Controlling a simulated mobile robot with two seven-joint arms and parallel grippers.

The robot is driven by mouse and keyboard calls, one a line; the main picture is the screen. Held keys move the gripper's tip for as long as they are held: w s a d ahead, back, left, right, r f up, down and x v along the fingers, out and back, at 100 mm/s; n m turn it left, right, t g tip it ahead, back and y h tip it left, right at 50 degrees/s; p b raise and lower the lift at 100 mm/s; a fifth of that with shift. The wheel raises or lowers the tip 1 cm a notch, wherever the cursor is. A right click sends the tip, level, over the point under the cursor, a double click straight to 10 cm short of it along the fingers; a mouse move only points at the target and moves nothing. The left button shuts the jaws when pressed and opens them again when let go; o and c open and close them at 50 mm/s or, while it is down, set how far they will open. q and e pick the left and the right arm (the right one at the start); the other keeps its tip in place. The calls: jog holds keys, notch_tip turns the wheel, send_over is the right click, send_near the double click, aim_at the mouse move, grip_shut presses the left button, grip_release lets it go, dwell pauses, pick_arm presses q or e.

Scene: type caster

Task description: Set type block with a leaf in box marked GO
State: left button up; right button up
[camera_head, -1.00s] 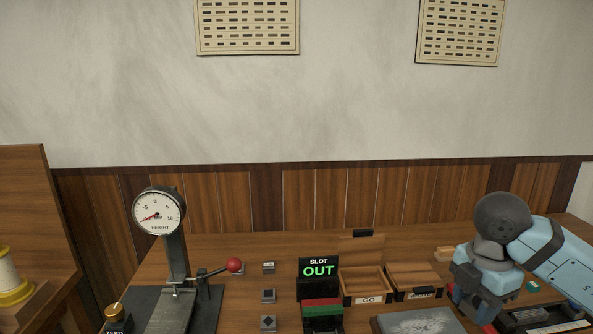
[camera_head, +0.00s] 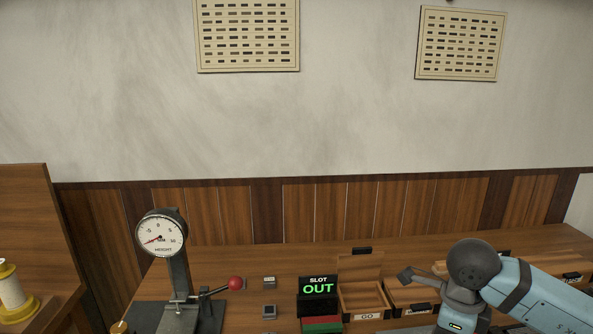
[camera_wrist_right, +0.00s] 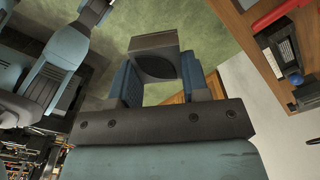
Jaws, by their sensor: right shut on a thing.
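My right gripper (camera_wrist_right: 157,80) is shut on a grey type block (camera_wrist_right: 154,58), which has a dark leaf-like shape on its face in the right wrist view. In the head view the right gripper (camera_head: 408,276) points left, raised above the bench beside the open boxes; the block is too small there to make out clearly. The box marked GO (camera_head: 367,316) is a wooden box with its lid raised at the back; its visible inside looks empty. The gripper is to the right of it, apart from it. My left gripper is not in view.
Another labelled box (camera_head: 413,310) stands right of GO, partly behind my arm. The SLOT OUT display (camera_head: 318,287) is left of GO. A height gauge (camera_head: 162,236) with a red-knobbed lever (camera_head: 236,283) stands further left. Small grey blocks (camera_head: 269,311) lie between them.

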jog(key=n, duration=0.2)
jog(key=n+p, duration=0.1)
jog(key=n, duration=0.4)
jog(key=shift+s+a+p, duration=0.2)
jog(key=shift+a+p, duration=0.15)
jog(key=shift+a, duration=0.05)
jog(key=n, duration=0.2)
jog(key=n+p, duration=0.1)
jog(key=n, duration=0.4)
jog(key=shift+s+a+f+p, duration=0.15)
jog(key=shift+s+a+p, duration=0.1)
jog(key=shift+a+p, duration=0.1)
jog(key=n, duration=0.3)
jog(key=n+p, duration=0.1)
jog(key=n, duration=0.3)
jog(key=a+n+p, duration=0.1)
jog(key=n, duration=0.3)
jog(key=shift+s+f, duration=0.4)
